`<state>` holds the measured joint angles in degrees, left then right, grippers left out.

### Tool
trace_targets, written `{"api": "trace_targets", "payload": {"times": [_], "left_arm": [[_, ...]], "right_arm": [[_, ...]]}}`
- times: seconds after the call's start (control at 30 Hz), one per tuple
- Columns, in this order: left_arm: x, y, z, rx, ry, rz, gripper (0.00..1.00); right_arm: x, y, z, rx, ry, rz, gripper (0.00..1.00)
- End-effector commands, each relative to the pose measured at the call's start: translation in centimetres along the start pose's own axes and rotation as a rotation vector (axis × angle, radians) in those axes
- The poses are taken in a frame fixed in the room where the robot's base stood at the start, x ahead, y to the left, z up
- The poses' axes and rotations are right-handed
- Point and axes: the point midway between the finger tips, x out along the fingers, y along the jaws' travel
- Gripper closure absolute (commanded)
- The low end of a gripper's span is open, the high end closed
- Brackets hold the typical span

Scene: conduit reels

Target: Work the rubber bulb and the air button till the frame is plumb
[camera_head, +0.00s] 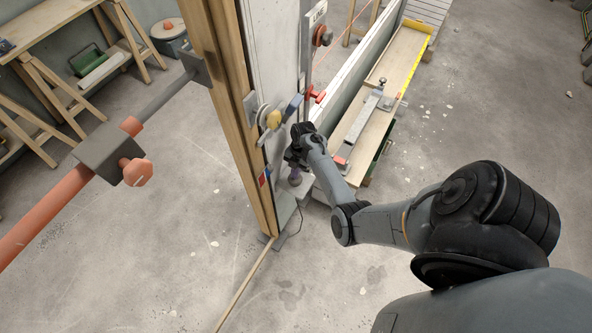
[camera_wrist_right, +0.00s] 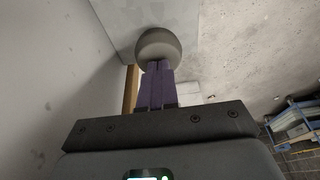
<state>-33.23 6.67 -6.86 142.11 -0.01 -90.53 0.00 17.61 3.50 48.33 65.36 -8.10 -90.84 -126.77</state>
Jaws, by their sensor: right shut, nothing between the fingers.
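The frame is a tall wooden post (camera_head: 222,90) with a pale panel (camera_head: 268,50) beside it. My right gripper (camera_head: 295,177) is low beside the panel, its purple fingers pointing down. In the right wrist view its fingers (camera_wrist_right: 157,68) are closed together with nothing between them. A round grey bulb (camera_wrist_right: 158,44) sits just beyond the fingertips; I cannot tell if they touch it. In the head view the bulb is hard to make out. A yellow knob (camera_head: 273,119) and a red knob (camera_head: 318,97) sit higher up; I cannot tell which part is the air button. My left gripper is not shown.
An orange brace with a clamp block (camera_head: 104,152) meets the post from the left. A workbench (camera_head: 60,25) stands at the upper left. The concrete floor at the front is mostly clear.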

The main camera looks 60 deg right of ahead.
Motion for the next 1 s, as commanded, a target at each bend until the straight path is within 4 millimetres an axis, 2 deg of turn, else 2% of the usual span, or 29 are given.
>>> {"api": "trace_targets", "payload": {"times": [0.17, 0.43, 0.7, 0.87, 1.0], "left_arm": [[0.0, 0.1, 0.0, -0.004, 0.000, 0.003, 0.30], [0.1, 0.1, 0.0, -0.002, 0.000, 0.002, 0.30], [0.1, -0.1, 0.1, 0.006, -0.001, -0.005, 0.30], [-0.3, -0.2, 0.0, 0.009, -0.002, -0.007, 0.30], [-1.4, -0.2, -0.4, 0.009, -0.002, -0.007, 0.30]], "right_arm": [[0.0, 0.0, 0.0, 0.000, 0.000, 0.000, 1.00], [1.9, 0.1, 0.6, 0.000, 0.000, 0.001, 1.00], [2.1, 0.0, 0.6, 0.002, 0.001, 0.001, 1.00], [1.7, 0.0, 0.5, 0.001, 0.001, 0.000, 1.00], [0.5, 0.1, 0.2, -0.003, 0.001, -0.001, 1.00]]}}
